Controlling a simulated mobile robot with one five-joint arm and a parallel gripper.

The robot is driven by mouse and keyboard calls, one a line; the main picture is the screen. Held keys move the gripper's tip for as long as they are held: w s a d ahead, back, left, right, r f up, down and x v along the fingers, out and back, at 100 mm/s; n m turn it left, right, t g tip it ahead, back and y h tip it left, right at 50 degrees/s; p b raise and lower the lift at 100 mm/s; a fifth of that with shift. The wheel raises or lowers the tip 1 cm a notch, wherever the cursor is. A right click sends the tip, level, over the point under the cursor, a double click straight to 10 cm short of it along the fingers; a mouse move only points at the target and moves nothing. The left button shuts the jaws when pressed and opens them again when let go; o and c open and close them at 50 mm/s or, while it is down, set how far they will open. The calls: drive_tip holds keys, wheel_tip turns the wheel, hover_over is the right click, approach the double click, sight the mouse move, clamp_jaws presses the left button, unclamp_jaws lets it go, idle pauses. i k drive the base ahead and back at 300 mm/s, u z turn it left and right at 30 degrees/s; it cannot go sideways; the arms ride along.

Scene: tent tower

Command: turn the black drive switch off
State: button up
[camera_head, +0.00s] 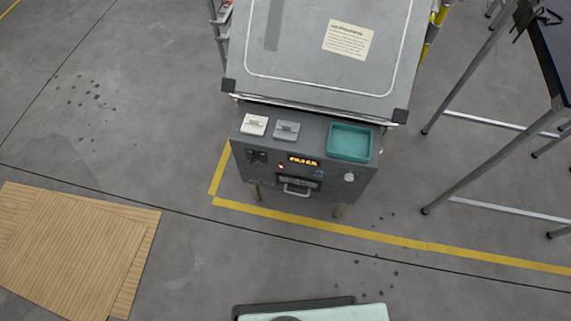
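A grey machine cabinet (245,171) stands in the middle of the head view with a control panel on its front. A small black fitting (257,156) sits at the upper left of that panel. It may be the black drive switch, but it is too small to tell its kind or position. An orange lit display (303,161) is to its right, with a small red light or button (281,167) between them. A blue button or knob (319,173) and a pale round knob (349,177) are further right. My gripper is not in view.
A white box (254,125), a grey box (286,130) and a teal tray (349,142) sit on the cabinet's ledge. A silver handle (297,191) juts from its front. Cardboard sheets (75,245) lie left. Metal stand legs (470,165) are right.

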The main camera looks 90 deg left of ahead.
sight(256, 158)
drive_tip(key=u, duration=3.85)
drive_tip(key=k, duration=1.25)
drive_tip(key=u, duration=0.85)
drive_tip(key=i, duration=1.15)
drive_tip(key=u, duration=0.15)
